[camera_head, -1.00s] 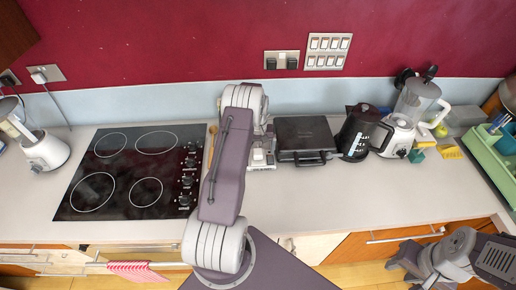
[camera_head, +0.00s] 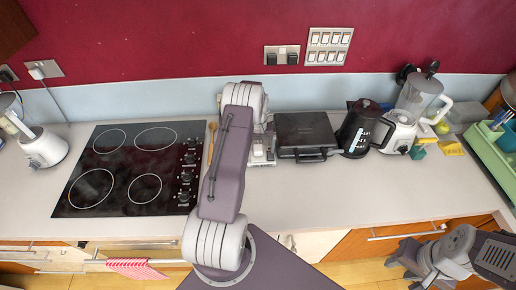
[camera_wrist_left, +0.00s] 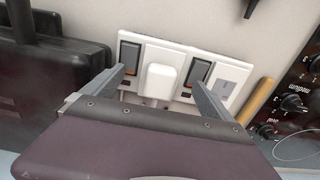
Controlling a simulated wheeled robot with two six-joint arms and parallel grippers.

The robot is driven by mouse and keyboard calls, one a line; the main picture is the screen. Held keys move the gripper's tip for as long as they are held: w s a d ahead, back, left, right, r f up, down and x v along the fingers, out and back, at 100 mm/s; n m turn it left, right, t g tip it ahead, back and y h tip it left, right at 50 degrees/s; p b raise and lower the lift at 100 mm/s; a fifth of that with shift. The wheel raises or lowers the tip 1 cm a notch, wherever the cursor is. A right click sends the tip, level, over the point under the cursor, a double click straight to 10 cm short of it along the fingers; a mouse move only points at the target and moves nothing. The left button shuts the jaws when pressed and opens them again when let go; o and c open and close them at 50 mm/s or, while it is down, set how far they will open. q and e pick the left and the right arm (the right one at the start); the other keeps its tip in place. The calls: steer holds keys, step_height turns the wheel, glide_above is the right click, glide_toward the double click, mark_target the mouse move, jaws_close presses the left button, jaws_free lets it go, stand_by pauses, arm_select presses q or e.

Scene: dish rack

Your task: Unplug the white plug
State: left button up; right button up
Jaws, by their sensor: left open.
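The white plug (camera_wrist_left: 160,80) sits in a white double socket plate (camera_wrist_left: 222,72), between two dark switches, in the left wrist view. My left gripper (camera_wrist_left: 157,77) is open, with one grey finger on each side of the plug. I cannot tell whether either finger touches it. In the head view, my left arm reaches over the counter, and the white socket unit (camera_head: 262,152) shows just right of it. The arm hides the left gripper's fingers and most of the plug there. My right arm is folded at the lower right, and its fingers cannot be made out.
A black hob (camera_head: 130,168) lies left of my arm, with a wooden spoon (camera_head: 212,140) beside it. A black grill (camera_head: 306,135), a kettle (camera_head: 362,130) and a blender (camera_head: 412,110) stand to the right. The front right counter is clear.

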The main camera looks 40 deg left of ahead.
mark_target(258, 148)
stand_by(0.4)
arm_select(q)
jaws_close()
steer(key=shift+r, duration=0.15)
steer(key=shift+r+p, duration=2)
steer(key=shift+r, duration=0.85)
steer(key=shift+w+a, duration=0.1)
